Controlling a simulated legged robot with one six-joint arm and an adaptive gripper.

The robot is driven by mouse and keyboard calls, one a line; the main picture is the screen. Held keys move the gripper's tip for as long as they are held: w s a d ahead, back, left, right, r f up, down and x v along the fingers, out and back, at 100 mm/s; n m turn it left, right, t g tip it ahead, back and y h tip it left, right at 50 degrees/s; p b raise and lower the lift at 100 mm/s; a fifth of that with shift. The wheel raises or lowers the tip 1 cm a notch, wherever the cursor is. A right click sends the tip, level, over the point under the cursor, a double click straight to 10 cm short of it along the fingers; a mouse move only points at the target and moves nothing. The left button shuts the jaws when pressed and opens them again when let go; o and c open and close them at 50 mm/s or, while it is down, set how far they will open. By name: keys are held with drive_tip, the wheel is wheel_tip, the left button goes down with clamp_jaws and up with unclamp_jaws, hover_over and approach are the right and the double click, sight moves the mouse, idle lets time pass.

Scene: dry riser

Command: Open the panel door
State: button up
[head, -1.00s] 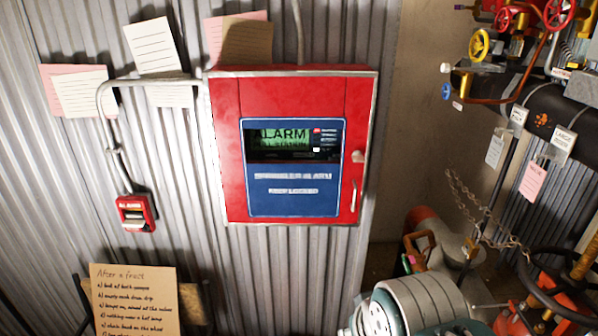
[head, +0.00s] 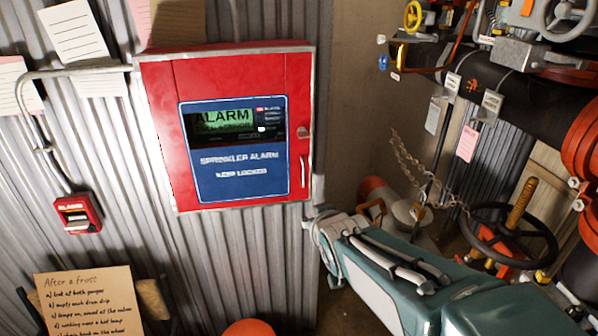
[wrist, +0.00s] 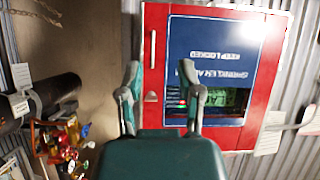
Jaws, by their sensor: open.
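The red alarm panel (head: 228,125) is on the corrugated wall, with a blue label and a lit screen. Its door looks shut. A slim upright handle (head: 303,171) and a small latch (head: 304,132) above it are near the door's right edge. In the wrist view the panel (wrist: 215,145) appears upside down, with the handle (wrist: 153,50) above the latch (wrist: 151,97). My gripper (wrist: 160,72) is open and empty. In the head view my arm ends just below and right of the panel's lower right corner.
A red call box (head: 77,214) and conduit are left of the panel. Pipes, a black handwheel (head: 506,236), a hanging chain (head: 415,165) and tags crowd the right side. A handwritten card (head: 90,300) stands below. The wall directly under the panel is mostly clear.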

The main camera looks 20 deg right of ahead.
sight(304, 174)
drive_tip(key=w+d+t, duration=0.1)
drive_tip(key=w+t, duration=0.1)
drive_tip(key=w, duration=0.4)
drive_tip(key=w+d+f+t+y, duration=0.1)
drive_tip(key=w+d+t, duration=0.1)
drive_tip(key=w, duration=0.4)
drive_tip(key=w+d+t, duration=0.2)
drive_tip(key=w, duration=0.4)
drive_tip(key=shift+w+f+n+y, duration=0.3)
drive_tip(key=shift+w+n+y, duration=0.1)
clamp_jaws()
